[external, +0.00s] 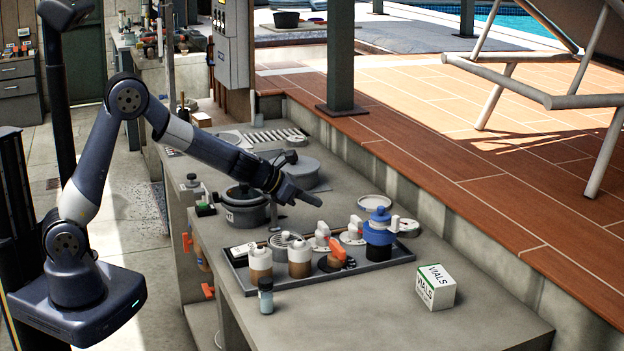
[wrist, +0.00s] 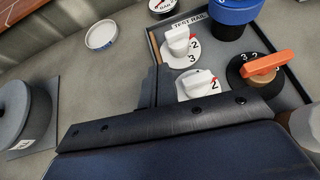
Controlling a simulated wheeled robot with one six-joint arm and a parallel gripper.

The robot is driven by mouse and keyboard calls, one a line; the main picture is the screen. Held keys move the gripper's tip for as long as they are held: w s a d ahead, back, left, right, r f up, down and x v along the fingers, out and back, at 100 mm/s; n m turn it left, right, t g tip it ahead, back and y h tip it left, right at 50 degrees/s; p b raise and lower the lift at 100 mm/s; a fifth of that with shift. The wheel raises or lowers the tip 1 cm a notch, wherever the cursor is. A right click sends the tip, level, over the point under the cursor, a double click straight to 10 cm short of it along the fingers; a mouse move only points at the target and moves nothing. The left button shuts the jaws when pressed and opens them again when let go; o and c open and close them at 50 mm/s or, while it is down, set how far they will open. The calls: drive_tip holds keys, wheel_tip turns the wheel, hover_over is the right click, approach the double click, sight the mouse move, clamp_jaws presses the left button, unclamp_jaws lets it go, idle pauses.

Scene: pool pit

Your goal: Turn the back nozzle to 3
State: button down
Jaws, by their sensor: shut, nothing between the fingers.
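Two white nozzle knobs on white numbered dials stand at the back of the tray (external: 283,281). One white knob (external: 354,227) is beside the blue-topped device; in the wrist view this knob (wrist: 177,38) has 2 and 3 printed below it and a red mark at its right. The other white knob (external: 322,233) shows lower in the wrist view (wrist: 196,80), with a 2 visible and its lower part hidden. An orange knob (external: 337,250) sits on a black dial in front. My gripper (external: 306,199) is shut and empty, above and left of the knobs, apart from them.
The blue-topped device (external: 378,236) and brown-filled bottles (external: 299,257) crowd the tray. A dark pot (external: 246,208) stands left of my gripper. A vials box (external: 435,288) is at the right.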

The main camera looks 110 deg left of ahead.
sight(357, 224)
drive_tip(key=shift+n+g+y, duration=0.4)
drive_tip(key=shift+n+y, duration=0.3)
drive_tip(key=shift+n, duration=0.1)
drive_tip(key=w+a+f, duration=0.1)
drive_tip(key=w, duration=0.1)
drive_tip(key=w+a+f, duration=0.1)
drive_tip(key=w+f, duration=0.2)
drive_tip(key=w, duration=0.1)
drive_tip(key=shift+w+a+f+b, duration=0.25)
drive_tip(key=shift+w+a+b, duration=0.1)
drive_tip(key=shift+a, duration=0.05)
